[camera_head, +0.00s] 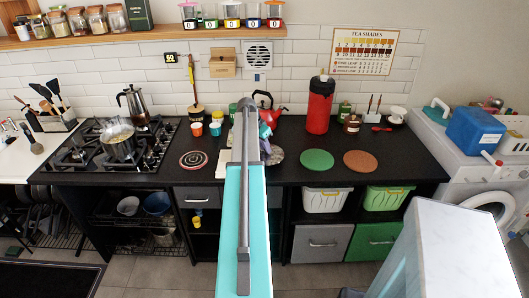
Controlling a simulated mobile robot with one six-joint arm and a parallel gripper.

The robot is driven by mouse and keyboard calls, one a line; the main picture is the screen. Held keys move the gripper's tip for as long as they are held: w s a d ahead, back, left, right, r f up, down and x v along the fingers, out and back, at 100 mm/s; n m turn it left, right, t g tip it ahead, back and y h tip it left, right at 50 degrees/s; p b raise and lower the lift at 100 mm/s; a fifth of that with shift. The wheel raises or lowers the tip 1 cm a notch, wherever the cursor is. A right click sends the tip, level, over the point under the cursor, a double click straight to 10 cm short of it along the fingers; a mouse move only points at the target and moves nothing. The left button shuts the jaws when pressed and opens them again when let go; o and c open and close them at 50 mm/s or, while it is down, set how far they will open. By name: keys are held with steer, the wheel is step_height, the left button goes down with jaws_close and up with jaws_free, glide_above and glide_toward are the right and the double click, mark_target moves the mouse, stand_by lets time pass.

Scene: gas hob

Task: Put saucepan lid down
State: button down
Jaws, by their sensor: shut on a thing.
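The saucepan (118,142) stands on the gas hob at the left. A grey round disc, which looks like the saucepan lid (277,157), shows low over the dark worktop just right of my arm. My gripper (267,146) is at the lid, shut on it. My own arm hides most of the fingers and the lid's left part. I cannot tell whether the lid touches the worktop.
The gas hob (76,157) also carries a moka pot (133,103). A striped round mat (194,159), a green mat (317,160) and a brown mat (361,161) lie on the worktop. A red flask (319,106) and a red kettle (268,111) stand behind.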

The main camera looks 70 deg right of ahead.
mark_target(265, 153)
steer(key=shift+d, duration=0.15)
steer(key=shift+f+p, duration=0.75)
steer(key=shift+f, duration=1)
steer(key=shift+f, duration=0.15)
steer(key=c, duration=1.6)
jaws_free()
steer(key=shift+c, duration=0.2)
steer(key=b+v, duration=0.2)
steer(key=v, duration=1)
steer(key=shift+b, duration=0.3)
